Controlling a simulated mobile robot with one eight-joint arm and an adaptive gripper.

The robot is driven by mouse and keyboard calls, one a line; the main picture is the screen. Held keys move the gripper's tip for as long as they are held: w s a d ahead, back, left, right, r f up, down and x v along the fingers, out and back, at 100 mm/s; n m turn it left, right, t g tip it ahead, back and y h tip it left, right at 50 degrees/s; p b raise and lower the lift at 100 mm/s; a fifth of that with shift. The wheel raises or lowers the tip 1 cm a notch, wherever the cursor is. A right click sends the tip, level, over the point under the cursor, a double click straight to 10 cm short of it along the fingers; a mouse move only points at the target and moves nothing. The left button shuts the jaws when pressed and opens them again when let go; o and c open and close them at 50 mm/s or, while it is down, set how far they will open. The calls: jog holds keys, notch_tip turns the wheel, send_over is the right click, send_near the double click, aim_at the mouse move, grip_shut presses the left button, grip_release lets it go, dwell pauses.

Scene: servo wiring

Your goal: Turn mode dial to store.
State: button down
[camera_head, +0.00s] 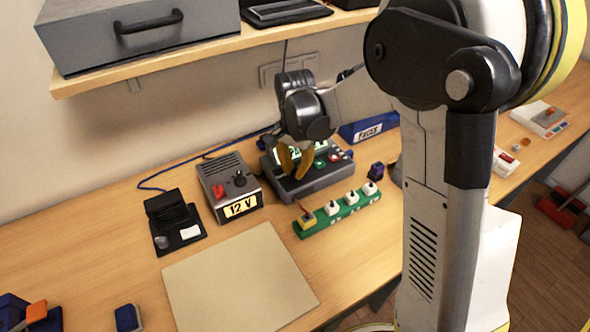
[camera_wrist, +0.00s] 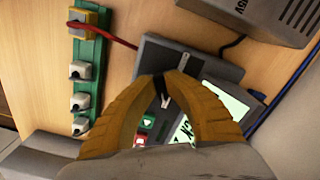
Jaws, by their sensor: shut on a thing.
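The grey control box (camera_head: 314,186) stands on the bench, with a lit green display, a green button and a red button. In the wrist view, the box (camera_wrist: 206,66) lies under my fingers, and its display (camera_wrist: 235,103) is partly covered. My gripper (camera_head: 294,176) reaches down onto the box. In the wrist view, my gripper's (camera_wrist: 168,78) tan fingers close around a small black dial (camera_wrist: 163,98) with a pale mark. The fingers hide much of the dial, and I cannot read its setting. The red button (camera_wrist: 140,140) and green button (camera_wrist: 147,122) are beside the left finger.
A green strip (camera_head: 340,215) with several white blocks and a yellow one lies in front of the box. A red cable (camera_wrist: 112,35) runs from it. A 12 V supply (camera_head: 230,187) stands left. A bare board (camera_head: 238,280) lies in front. A shelf (camera_head: 180,63) overhangs behind.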

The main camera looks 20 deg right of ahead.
aim_at(295, 170)
jog(key=c, duration=1.4)
grip_release()
jog(key=shift+c, duration=0.2)
jog(key=shift+r, duration=0.15)
notch_tip(295, 170, up, 12)
jog(key=s+d+n+t, duration=0.2)
jog(key=s+n+t, duration=0.1)
jog(key=s, duration=0.6)
jog(key=s+d+r+n+t, duration=0.1)
jog(key=s+n+t, duration=0.3)
jog(key=s, duration=0.6)
jog(key=shift+d+n, duration=0.4)
jog(key=shift+n, duration=0.7)
